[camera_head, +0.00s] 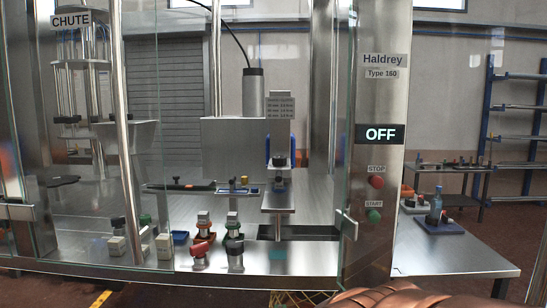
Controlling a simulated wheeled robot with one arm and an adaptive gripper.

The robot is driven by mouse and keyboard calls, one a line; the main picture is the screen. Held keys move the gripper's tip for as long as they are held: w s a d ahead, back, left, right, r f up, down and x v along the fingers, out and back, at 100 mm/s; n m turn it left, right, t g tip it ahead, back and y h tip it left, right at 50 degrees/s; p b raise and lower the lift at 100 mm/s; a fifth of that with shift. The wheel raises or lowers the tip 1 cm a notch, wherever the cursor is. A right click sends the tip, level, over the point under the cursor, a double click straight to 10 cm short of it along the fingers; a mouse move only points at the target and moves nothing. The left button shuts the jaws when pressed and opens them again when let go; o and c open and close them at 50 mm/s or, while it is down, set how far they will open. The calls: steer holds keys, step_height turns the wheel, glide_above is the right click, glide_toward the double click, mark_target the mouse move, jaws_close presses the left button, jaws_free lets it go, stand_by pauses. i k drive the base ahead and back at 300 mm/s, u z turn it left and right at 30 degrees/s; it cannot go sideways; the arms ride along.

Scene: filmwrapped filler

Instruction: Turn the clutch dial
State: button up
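No dial labelled as the clutch dial is readable in the head view. A small black knob-like part (279,160) sits on the blue and steel head unit (280,185) in the middle of the machine, below a small printed plate (280,106). I cannot tell whether this part is the clutch dial. The machine's front pillar (372,240) bears a display reading OFF (381,134), a red STOP button (376,182) and a green START button (374,216). My gripper's fingers are not in view; only copper-coloured ribbed shapes, possibly mine, show at the bottom edge.
Glass panels (95,200) with steel frames stand at the left front. Several red, green and black-handled fittings (200,250) stand on the machine deck. Shelving stands behind at far right.

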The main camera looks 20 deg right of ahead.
mark_target(278, 160)
steer(key=i, duration=1.3)
steer(key=u, duration=0.85)
